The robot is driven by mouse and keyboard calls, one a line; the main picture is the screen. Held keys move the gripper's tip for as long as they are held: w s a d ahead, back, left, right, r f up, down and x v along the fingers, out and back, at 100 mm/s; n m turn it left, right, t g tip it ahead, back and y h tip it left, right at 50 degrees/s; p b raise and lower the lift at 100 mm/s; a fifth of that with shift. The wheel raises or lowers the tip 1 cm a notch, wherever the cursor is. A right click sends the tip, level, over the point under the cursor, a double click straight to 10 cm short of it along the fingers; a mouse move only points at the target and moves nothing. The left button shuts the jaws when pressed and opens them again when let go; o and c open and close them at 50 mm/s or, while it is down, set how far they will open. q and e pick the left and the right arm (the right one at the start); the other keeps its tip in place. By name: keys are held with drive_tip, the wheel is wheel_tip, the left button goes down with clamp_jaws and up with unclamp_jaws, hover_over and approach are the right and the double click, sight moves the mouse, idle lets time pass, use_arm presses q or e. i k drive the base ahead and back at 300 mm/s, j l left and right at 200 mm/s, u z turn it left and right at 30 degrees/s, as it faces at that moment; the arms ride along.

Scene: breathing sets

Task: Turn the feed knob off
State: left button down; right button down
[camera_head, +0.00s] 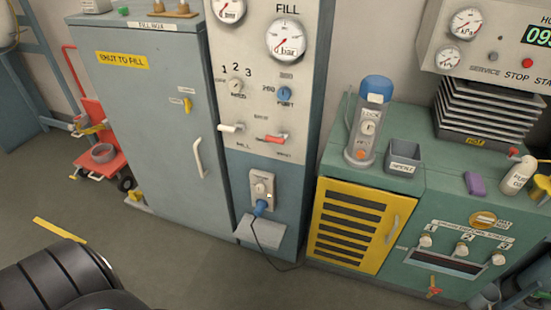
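The feed knob (236,86) is a small round knob on the light upper part of the fill panel (262,115). The numbers 1, 2 and 3 arc above it, and small lettering that looks like OFF is at its left. The label under it is blurred and seems to read FEED. I cannot tell which mark the knob points at. Nothing is touching it. Neither of my grippers shows in this view.
A blue knob (284,94) sits right of the feed knob, with a white lever (230,128) and a red lever (277,138) below. A grey cabinet (150,100) stands left, a green bench (450,190) right. The floor (185,255) in front is open.

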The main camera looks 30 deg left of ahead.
sight(235, 85)
drive_tip(key=u, duration=1.3)
